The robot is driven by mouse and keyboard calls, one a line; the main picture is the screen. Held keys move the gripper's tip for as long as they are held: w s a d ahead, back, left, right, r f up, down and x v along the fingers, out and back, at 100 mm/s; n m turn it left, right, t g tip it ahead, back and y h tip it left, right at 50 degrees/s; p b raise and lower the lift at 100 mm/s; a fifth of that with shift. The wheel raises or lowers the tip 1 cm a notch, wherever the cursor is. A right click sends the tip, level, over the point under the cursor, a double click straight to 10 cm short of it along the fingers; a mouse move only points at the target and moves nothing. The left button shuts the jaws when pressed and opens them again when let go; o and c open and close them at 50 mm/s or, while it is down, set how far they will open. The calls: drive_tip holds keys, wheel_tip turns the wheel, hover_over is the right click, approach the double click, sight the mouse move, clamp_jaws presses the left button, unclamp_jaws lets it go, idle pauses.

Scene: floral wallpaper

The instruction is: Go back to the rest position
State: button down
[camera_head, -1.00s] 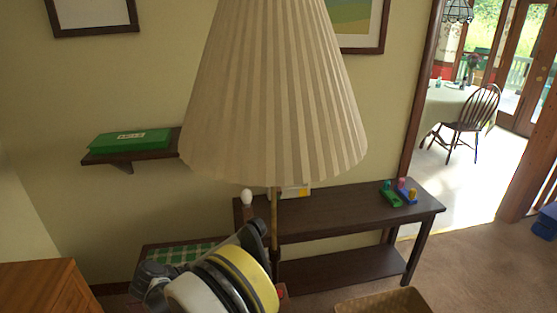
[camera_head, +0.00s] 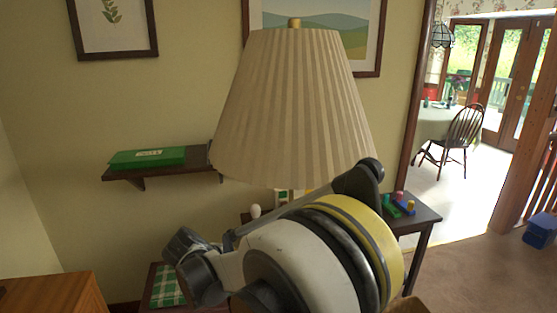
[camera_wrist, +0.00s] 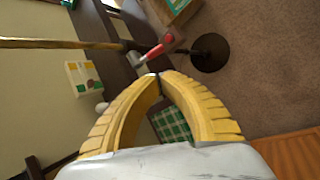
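In the wrist view my gripper (camera_wrist: 159,75) shows as two yellow ribbed fingers that bow outward and meet at their tips. Nothing is held between them; a green checkered cloth (camera_wrist: 172,124) shows through the gap behind. In the head view my arm, with its white and yellow parts, rises at the lower middle in front of the lamp. The fingers cannot be made out there.
A pleated floor lamp (camera_head: 295,110) stands close behind my arm; its dark round base (camera_wrist: 209,52) is on the carpet. A dark side table (camera_head: 425,216) holds colored toys (camera_head: 402,205). A wall shelf (camera_head: 190,168) holds a green box (camera_head: 148,157). A red-handled hammer (camera_wrist: 158,47) lies beyond the fingertips.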

drive_tip(key=s+d+r+m+y, duration=0.1)
drive_tip(key=s+d+r+m, duration=0.25)
drive_tip(key=d+r, duration=0.4)
drive_tip(key=s+d+r+m+y, duration=0.25)
drive_tip(key=s+d+r, duration=0.25)
drive_tip(key=d, duration=0.5)
drive_tip(key=s+d+m+y, duration=0.1)
drive_tip(key=s+d+m, duration=0.3)
drive_tip(key=s, duration=0.4)
drive_tip(key=s+d+m+t, duration=0.1)
drive_tip(key=s+d+m, duration=0.4)
drive_tip(key=s, duration=0.4)
drive_tip(key=shift+d+r+y, duration=0.2)
drive_tip(key=shift+d+y, duration=0.15)
drive_tip(key=shift+d, duration=0.45)
